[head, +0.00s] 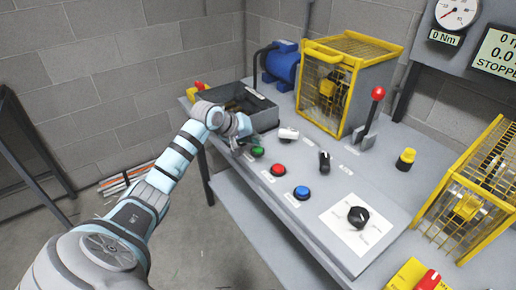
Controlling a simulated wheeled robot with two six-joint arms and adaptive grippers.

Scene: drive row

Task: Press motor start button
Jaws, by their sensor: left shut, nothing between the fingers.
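A green button (257,152) sits at the left end of a row on the grey sloped control panel (325,205). A red button (278,169) and a blue button (301,192) follow to the right. The labels beside them are too small to read, so I cannot tell which is marked motor start. My left gripper (247,138) is shut and empty, just behind and left of the green button. Whether it touches the panel I cannot tell. My right gripper is not in view. The display (496,52) at the upper right reads STOPPED.
A white-topped switch (288,133), a black switch (325,162) and a black knob (357,216) are on the panel. A red-topped lever (376,105) stands behind. Yellow cages (345,80) and a dark tray (258,107) are on the bench.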

